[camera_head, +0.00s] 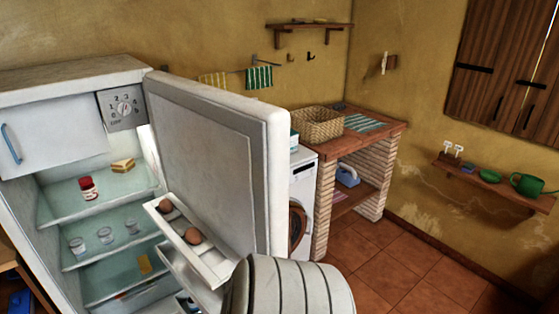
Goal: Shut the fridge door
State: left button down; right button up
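The white fridge (75,75) stands at the left of the head view. Its door (215,135) is wide open and swung out to the right, with its inner side facing left. The door's inner shelf (195,255) holds brown eggs (193,236). The lower part of the door is hidden at the bottom of the picture. Inside the fridge, a red-lidded jar (88,188) and a yellowish wedge (123,165) sit on the top glass shelf, with small glasses (105,236) below. Neither of my grippers is in view.
A washing machine (300,185) and a brick counter (327,200) with a wicker basket (318,125) stand behind the door. The tiled floor (400,275) at right is clear. A wall shelf (485,180) holds a green pot (527,184).

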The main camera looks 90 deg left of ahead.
aim_at(225, 155)
jog(key=i+u, duration=0.3)
jog(key=u, duration=0.2)
jog(key=i+u, duration=0.25)
jog(key=u, duration=0.25)
jog(key=i+l+u, duration=0.2)
jog(key=u, duration=0.25)
jog(key=i+u, duration=0.2)
jog(key=u, duration=0.2)
jog(key=i+u, duration=0.15)
jog(key=u, duration=0.3)
jog(key=i+l+u, duration=0.15)
jog(key=u, duration=0.25)
jog(key=i+l+u, duration=0.15)
jog(key=u, duration=0.3)
jog(key=i+l+u, duration=0.1)
jog(key=u, duration=0.3)
jog(key=l, duration=0.1)
